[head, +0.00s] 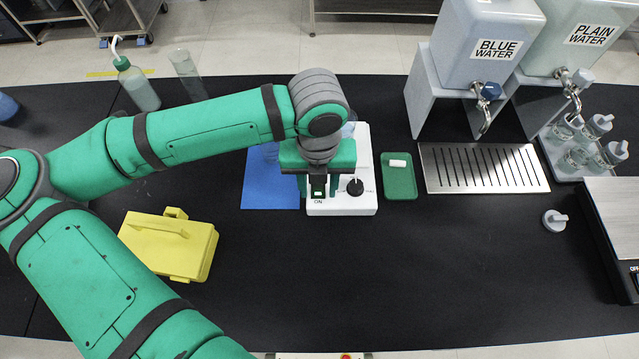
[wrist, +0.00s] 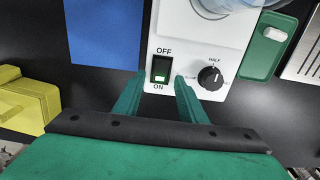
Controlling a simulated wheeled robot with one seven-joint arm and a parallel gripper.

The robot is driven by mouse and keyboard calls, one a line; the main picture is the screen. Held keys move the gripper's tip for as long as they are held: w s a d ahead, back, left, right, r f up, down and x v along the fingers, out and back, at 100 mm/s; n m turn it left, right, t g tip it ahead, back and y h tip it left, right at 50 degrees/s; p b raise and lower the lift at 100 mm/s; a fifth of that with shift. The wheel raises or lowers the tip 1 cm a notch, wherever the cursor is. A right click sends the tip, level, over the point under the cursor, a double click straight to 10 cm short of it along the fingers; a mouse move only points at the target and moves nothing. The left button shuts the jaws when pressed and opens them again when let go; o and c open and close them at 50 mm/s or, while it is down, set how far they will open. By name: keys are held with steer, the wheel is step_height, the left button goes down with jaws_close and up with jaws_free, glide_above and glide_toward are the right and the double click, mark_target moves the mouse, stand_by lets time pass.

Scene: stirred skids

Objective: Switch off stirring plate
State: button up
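The white stirring plate (head: 364,160) stands on the black bench and also shows in the wrist view (wrist: 192,45). Its black rocker switch (wrist: 160,67) has OFF above and ON below, with a green light lit at the ON end. A black dial (wrist: 210,77) marked HALF sits right of the switch; it also shows in the head view (head: 355,187). My gripper (wrist: 160,77) is open and empty, its fingertips apart on either side of the switch's lower part. In the head view my gripper (head: 318,194) covers most of the switch. I cannot tell whether it touches the panel.
A clear vessel (wrist: 238,5) stands on the plate, mostly hidden by my arm in the head view. Beside the plate are a blue mat (head: 262,190) and a green tray (head: 399,185) with a white bar. A yellow case (head: 165,245) lies left. The front bench is clear.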

steer(key=shift+s, duration=0.1)
steer(key=shift+c, duration=0.4)
steer(key=shift+s, duration=0.1)
jaws_close()
steer(key=shift+w+r+g, duration=0.1)
steer(key=shift+w+g, duration=0.25)
steer(key=shift+g, duration=0.4)
steer(key=shift+w+r+g, duration=0.1)
steer(key=shift+w+g, duration=0.25)
steer(key=shift+g, duration=0.4)
steer(key=shift+d, duration=0.1)
steer(key=shift+c, duration=0.3)
jaws_free()
steer(key=shift+o, duration=0.7)
steer(key=shift+s, duration=0.1)
